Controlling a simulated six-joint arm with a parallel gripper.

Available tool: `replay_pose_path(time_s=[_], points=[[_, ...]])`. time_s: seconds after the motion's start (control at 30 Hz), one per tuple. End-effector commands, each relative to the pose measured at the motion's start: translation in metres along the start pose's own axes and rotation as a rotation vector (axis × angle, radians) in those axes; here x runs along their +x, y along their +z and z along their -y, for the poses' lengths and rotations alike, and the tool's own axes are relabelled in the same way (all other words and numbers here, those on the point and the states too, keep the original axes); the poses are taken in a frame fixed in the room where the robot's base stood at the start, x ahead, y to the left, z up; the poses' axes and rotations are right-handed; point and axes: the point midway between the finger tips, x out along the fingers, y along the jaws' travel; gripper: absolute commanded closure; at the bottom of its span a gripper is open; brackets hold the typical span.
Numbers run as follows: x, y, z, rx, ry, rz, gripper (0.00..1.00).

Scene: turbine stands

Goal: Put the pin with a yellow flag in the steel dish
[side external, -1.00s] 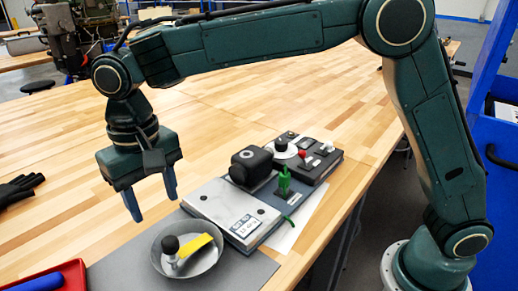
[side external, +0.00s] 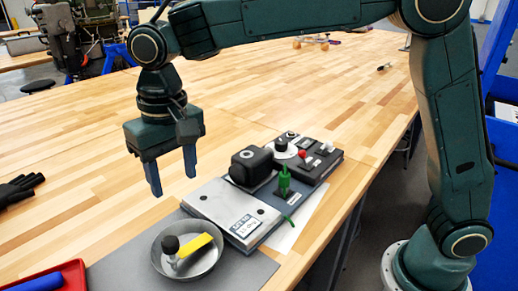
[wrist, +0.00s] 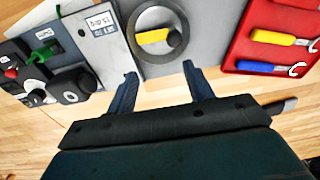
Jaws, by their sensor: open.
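The pin with a yellow flag (side external: 195,245) lies in the steel dish (side external: 213,265), its dark knob at the left and its yellow flag slanting up to the right. The dish stands on a grey mat. In the wrist view the yellow flag (wrist: 153,36) and the dish (wrist: 139,16) show at the top middle. My gripper (side external: 173,186) is open and empty, pointing down above the table behind the dish, apart from it. In the wrist view its two fingers (wrist: 160,70) are spread with nothing between them.
A turbine stand (side external: 222,203) with a black block, a green-flagged pin (side external: 284,183) and a dark control box (side external: 318,165) is right of the dish. A red tray (wrist: 262,18) holds yellow- and blue-handled tools. A black glove (side external: 18,190) lies far left.

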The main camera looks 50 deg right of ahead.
Motion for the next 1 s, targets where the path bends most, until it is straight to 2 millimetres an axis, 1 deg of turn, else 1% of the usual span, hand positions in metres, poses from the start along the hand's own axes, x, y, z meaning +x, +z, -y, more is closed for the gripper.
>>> replay_pose_path(time_s=[0.03,0.2,0.37,0.5,0.63,0.77,1.0], points=[[-0.009,0.003,-0.014,0.004,-0.008,-0.015,0.48],[-0.033,0.018,-0.059,0.005,-0.029,-0.066,0.48],[-0.051,0.039,-0.100,0.004,-0.043,-0.118,0.48],[-0.061,0.062,-0.133,0.003,-0.050,-0.165,0.48],[-0.067,0.085,-0.161,0.003,-0.051,-0.211,0.48],[-0.068,0.110,-0.185,0.003,-0.047,-0.256,0.48],[-0.060,0.159,-0.223,0.001,-0.028,-0.341,0.48]])
